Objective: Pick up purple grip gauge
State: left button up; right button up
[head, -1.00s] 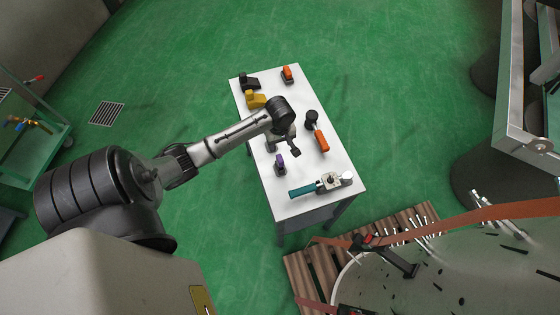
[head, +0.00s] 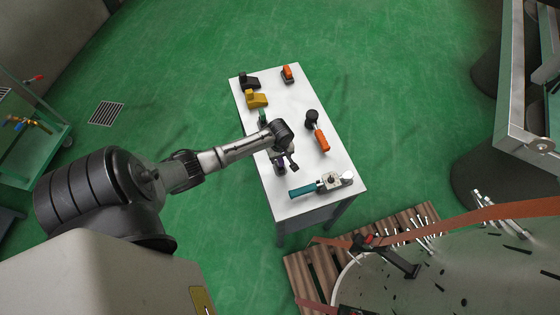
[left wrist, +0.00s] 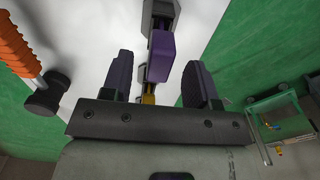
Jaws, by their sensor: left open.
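The purple grip gauge (left wrist: 160,55) shows in the left wrist view, lying on the white table top between the two fingers, with dark grey parts on it. My left gripper (left wrist: 158,82) is open, with one finger on each side of the gauge in that view; I cannot tell whether they touch it. In the head view my left gripper (head: 287,167) is over the near left part of the table (head: 327,93), and the gauge is mostly or wholly hidden by it. My right gripper is not in view.
A teal-handled tool (head: 305,189) lies nearer the front edge. An orange-handled hammer (head: 321,139) lies to the right. A yellow tool (head: 257,100), a black tool (head: 250,82), an orange tool (head: 287,73) and a green item (head: 262,116) sit farther back.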

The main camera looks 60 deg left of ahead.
pick_arm(q)
jog(key=shift+f, duration=0.95)
jog(key=shift+c, duration=0.3)
jog(key=c, duration=0.9)
jog(key=shift+r, duration=0.15)
jog(key=shift+c, duration=0.2)
